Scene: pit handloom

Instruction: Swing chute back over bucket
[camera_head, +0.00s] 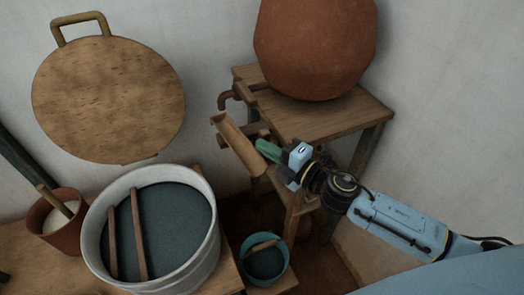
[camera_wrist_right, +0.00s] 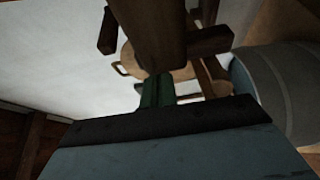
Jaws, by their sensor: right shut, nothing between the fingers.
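The chute (camera_head: 239,146) is a brown wooden trough below a clay pot's spout, sloping down to the right. My right gripper (camera_head: 266,150) is shut and empty, with its green fingers close beside the chute's lower part. I cannot tell whether they touch it. In the right wrist view, the green fingers (camera_wrist_right: 157,90) point at a dark brown wooden piece (camera_wrist_right: 152,30), probably the chute, which fills the upper middle. A small teal bucket (camera_head: 284,275) stands lower down, with dark liquid and a wooden piece across it. My left gripper is not in view.
The clay pot (camera_head: 315,45) stands on a wooden stand (camera_head: 330,122). A large pale tub (camera_head: 215,235) with dark liquid and two sticks is at lower left. A clay pot of white stuff (camera_head: 62,234) is beside it. A round board (camera_head: 108,95) leans on the wall.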

